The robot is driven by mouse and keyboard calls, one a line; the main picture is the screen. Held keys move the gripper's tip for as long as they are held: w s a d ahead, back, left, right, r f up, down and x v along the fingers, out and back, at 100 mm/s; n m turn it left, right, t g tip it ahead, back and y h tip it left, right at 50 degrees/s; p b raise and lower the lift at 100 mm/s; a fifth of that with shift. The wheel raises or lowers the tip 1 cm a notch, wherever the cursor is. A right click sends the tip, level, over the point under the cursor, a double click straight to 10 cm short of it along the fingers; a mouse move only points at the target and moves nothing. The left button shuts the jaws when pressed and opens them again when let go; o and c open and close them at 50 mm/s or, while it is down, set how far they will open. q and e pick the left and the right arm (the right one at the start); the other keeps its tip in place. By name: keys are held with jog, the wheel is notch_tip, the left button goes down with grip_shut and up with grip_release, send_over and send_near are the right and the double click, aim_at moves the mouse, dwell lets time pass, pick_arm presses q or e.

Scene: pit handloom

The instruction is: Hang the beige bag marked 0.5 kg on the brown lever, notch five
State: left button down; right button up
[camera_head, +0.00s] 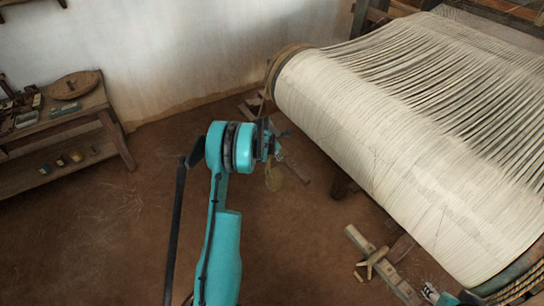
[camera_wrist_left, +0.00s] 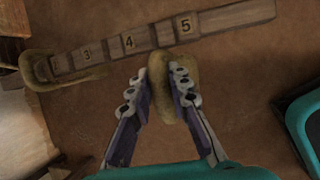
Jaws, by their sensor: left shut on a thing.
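My left gripper (camera_wrist_left: 160,88) is shut on the beige bag (camera_wrist_left: 184,60), which shows as a rounded loop shape between and beyond the fingers. In the head view my left gripper (camera_head: 268,142) is at the end of the teal arm, with the beige bag (camera_head: 273,179) hanging below it. The brown lever (camera_wrist_left: 215,22) crosses the top of the wrist view, with the numbers 3, 4 and 5 readable. The bag lies just below the lever in that picture, between 4 and 5. No weight mark is readable. A teal part at the lower right may be my right gripper (camera_head: 436,294); its fingers are unclear.
A beige rope loop (camera_wrist_left: 38,78) surrounds the lever's left end. The loom's cloth roll (camera_head: 400,160) fills the right. A wooden beam (camera_head: 380,262) with a tan tied piece lies at lower right. A wooden bench (camera_head: 75,118) stands left. Bare floor lies between.

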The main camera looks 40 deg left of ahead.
pick_arm(q)
jog(key=shift+w+d+f, duration=0.1)
jog(key=shift+w+d, duration=0.35)
jog(key=shift+w, duration=0.65)
jog(key=shift+w+d+r, duration=0.1)
jog(key=shift+w+d, duration=0.4)
jog(key=shift+w, duration=0.65)
jog(key=shift+w+d+f, duration=0.1)
jog(key=shift+w+d, duration=0.35)
jog(key=shift+w, duration=0.65)
jog(key=shift+s+f, duration=0.1)
jog(key=shift+f, duration=1.05)
jog(key=shift+f, duration=0.25)
jog(key=c, duration=1.3)
grip_release()
jog(key=shift+c, duration=0.2)
jog(key=v, duration=1.2)
